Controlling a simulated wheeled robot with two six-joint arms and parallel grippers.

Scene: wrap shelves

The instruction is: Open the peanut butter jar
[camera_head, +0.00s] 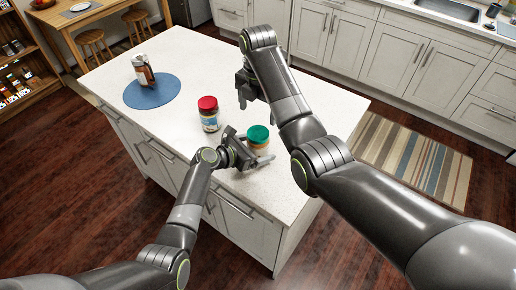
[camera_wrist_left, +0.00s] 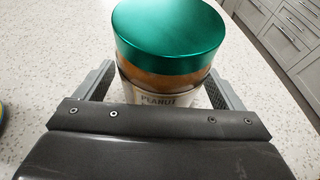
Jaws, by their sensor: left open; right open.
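The peanut butter jar (camera_head: 258,138) stands upright on the island counter, with its green lid on. In the left wrist view the jar (camera_wrist_left: 168,50) shows its green lid, brown contents and a label reading "PEANUT" in part. My left gripper (camera_head: 252,153) is open, with its fingers low on either side of the jar; contact cannot be told. Its fingers also show in the left wrist view (camera_wrist_left: 155,88). My right gripper (camera_head: 246,92) is open and empty, above the counter behind the jar. Its fingertips are small and partly hidden by its arm.
A red-lidded jar (camera_head: 209,114) stands close to the left of my left gripper. A blue round mat (camera_head: 150,97) with a brown and white bottle (camera_head: 143,70) lies farther left. The white counter (camera_head: 190,62) is clear toward the back. A striped rug (camera_head: 415,155) lies on the floor.

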